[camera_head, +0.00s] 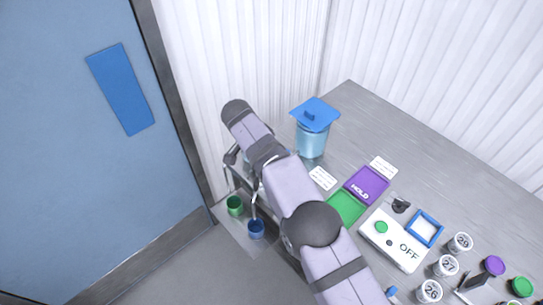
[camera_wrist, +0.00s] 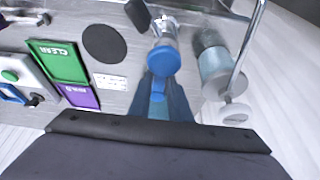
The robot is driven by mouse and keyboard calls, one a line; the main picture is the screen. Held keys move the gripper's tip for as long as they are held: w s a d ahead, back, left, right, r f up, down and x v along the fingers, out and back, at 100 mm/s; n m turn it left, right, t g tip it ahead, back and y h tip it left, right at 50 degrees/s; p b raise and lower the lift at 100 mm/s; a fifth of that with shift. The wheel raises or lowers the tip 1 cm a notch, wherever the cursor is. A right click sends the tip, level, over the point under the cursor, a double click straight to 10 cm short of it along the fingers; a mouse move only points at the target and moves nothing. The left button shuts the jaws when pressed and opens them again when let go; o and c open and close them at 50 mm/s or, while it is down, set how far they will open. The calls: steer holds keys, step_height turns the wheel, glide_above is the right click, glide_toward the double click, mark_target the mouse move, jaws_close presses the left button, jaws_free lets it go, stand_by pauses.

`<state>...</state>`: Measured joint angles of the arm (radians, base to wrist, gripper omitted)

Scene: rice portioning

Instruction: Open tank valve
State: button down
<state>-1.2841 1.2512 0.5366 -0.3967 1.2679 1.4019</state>
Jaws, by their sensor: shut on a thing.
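My gripper (camera_wrist: 163,100) shows in the wrist view, with its fingers closed around a small blue part (camera_wrist: 158,88). This part looks like the valve's blue handle, just below a round blue cap (camera_wrist: 163,61). A clear and metallic fitting (camera_wrist: 165,27) stands behind the cap. Beside it, a clear cylinder with pale liquid (camera_wrist: 214,66) has a white round knob (camera_wrist: 236,113) near its end. In the head view my arm hides the gripper and most of the valve. I cannot tell how far the valve is turned.
A blue-lidded tank (camera_head: 312,138) stands on the grey counter (camera_head: 350,110). A green cup (camera_head: 235,206) and a blue cup (camera_head: 256,229) sit below thin pipes. Green (camera_head: 346,208) and purple (camera_head: 367,186) pads, a white switch box (camera_head: 394,240) and several numbered cups lie right of my arm.

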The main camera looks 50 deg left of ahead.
steer(key=c, duration=1.6)
jaws_free()
steer(key=shift+c, duration=0.2)
steer(key=shift+b+v, duration=0.9)
steer(key=shift+v, duration=2.8)
